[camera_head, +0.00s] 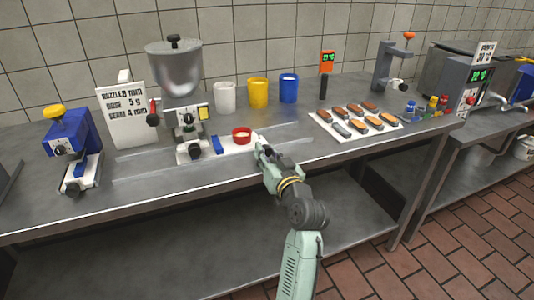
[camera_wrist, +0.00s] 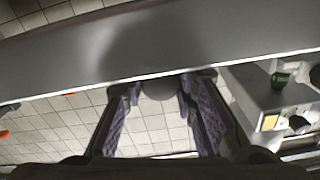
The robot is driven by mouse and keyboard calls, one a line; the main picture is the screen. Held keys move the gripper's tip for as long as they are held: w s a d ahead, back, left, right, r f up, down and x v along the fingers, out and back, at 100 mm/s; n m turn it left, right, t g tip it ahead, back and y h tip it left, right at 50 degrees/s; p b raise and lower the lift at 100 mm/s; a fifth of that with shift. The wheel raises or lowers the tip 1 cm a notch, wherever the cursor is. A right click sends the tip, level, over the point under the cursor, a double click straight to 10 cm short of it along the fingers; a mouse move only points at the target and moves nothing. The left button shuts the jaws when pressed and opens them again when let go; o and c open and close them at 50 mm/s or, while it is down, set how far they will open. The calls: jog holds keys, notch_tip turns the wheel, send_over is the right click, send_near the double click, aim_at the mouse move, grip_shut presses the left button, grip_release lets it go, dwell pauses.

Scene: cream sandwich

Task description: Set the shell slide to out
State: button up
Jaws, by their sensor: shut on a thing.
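The shell slide (camera_head: 228,149) is a pale flat strip sticking out to the right from the foot of the hopper machine (camera_head: 176,82). A blue block (camera_head: 217,144) and a red round cup (camera_head: 241,137) with pale contents sit on it. My gripper (camera_head: 259,146) is at the slide's right end, just right of the red cup. In the wrist view, my gripper (camera_wrist: 160,85) has its purple-padded fingers on both sides of a grey rounded knob (camera_wrist: 159,91), shut on it. The fingers hide part of the knob, and its join to the slide does not show.
White (camera_head: 224,96), yellow (camera_head: 258,92) and blue (camera_head: 288,88) cups stand behind. A sign (camera_head: 126,114) and a blue machine (camera_head: 72,140) stand left. A tray (camera_head: 345,138) of filled pastries lies right. The counter front (camera_head: 240,175) is clear.

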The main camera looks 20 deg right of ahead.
aim_at(314, 150)
grip_shut()
jog(key=d+b, duration=0.2)
jog(key=d, duration=0.2)
jog(key=d+b, duration=0.2)
jog(key=d, duration=0.3)
jog(key=d+b, duration=0.2)
jog(key=d, duration=0.3)
jog(key=shift+w, duration=0.25)
jog(key=shift+d+b, duration=0.3)
jog(key=shift+d, duration=0.25)
jog(key=shift+r, duration=0.1)
jog(key=shift+d, duration=0.1)
